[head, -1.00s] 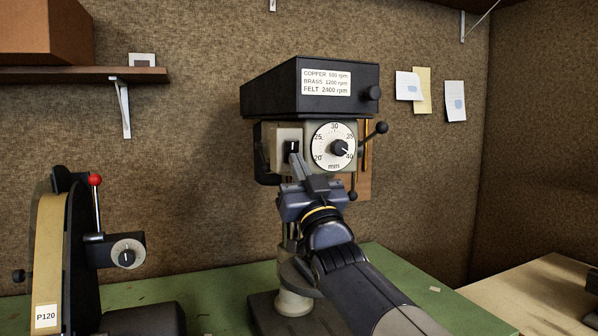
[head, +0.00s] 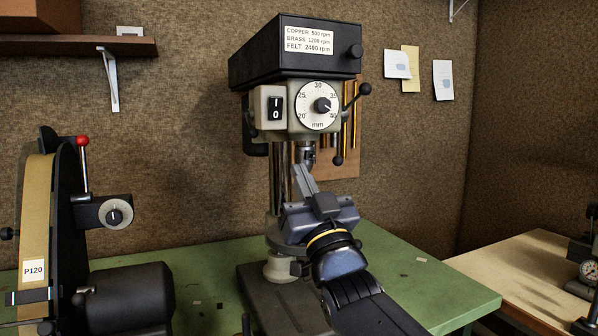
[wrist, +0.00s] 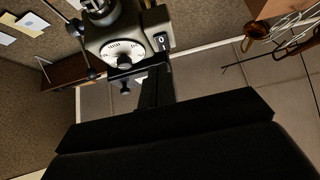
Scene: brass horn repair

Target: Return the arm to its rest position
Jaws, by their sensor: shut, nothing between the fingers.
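My gripper (head: 306,180) is in front of the drill press, below its head and beside the column. Its fingers are together, point up and to the left, and hold nothing. In the head view it looks apart from the power switch. The drill press (head: 295,60) stands on the green bench, with a black-and-white switch (head: 275,108) and a round mm dial (head: 318,106) on its front. The wrist view shows the press head (wrist: 125,45) tilted, with my dark gripper body filling the lower part.
A belt sander (head: 38,220) marked P120 stands at the left, with a red-knobbed lever. The green bench (head: 215,265) has small scraps on it. A wooden bench (head: 530,265) with a dial gauge is at the right. A shelf (head: 80,47) hangs at upper left.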

